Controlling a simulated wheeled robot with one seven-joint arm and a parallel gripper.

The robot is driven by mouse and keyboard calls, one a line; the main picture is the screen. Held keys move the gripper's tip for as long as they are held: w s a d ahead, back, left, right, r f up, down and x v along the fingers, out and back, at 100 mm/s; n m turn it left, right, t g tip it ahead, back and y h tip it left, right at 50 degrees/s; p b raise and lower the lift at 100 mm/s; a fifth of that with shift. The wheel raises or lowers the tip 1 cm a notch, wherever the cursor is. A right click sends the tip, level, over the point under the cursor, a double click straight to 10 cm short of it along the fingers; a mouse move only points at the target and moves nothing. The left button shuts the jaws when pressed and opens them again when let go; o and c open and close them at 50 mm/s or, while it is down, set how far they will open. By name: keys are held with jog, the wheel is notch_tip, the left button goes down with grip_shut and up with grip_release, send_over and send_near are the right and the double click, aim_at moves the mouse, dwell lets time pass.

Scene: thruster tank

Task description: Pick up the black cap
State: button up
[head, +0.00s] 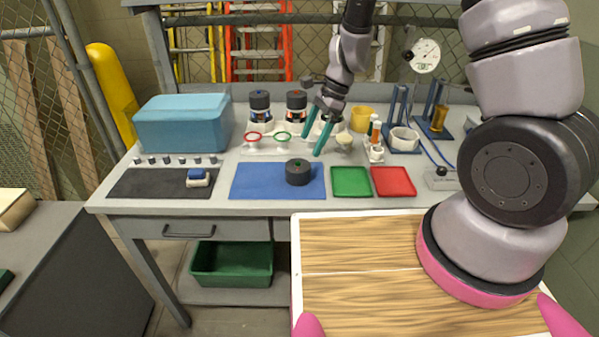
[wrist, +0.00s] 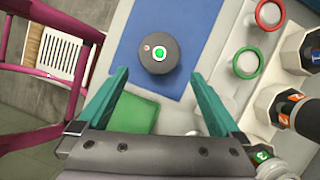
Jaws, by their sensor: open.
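The black cap (head: 298,172) is a short round cylinder standing on the right part of the blue mat (head: 255,181). In the wrist view the cap (wrist: 159,54) shows from above, with a green dot on its top and a small reddish mark beside it. My gripper (head: 313,145) has two teal fingers and is open and empty. It hangs above the bench, up and to the right of the cap in the head view. In the wrist view the cap lies beyond the fingertips of my gripper (wrist: 160,76), roughly centred between them, and does not touch them.
A green tray (head: 351,182) and a red tray (head: 393,181) lie right of the mat. Black-topped containers (head: 260,105) and red and green rings (head: 283,136) stand behind. A black mat (head: 150,183) with a blue-and-white block lies left. A blue box (head: 182,122) stands at back left.

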aim_at(301, 163)
jog(key=x, duration=0.9)
jog(key=shift+s+a+f, duration=0.15)
jog(key=shift+f, duration=0.15)
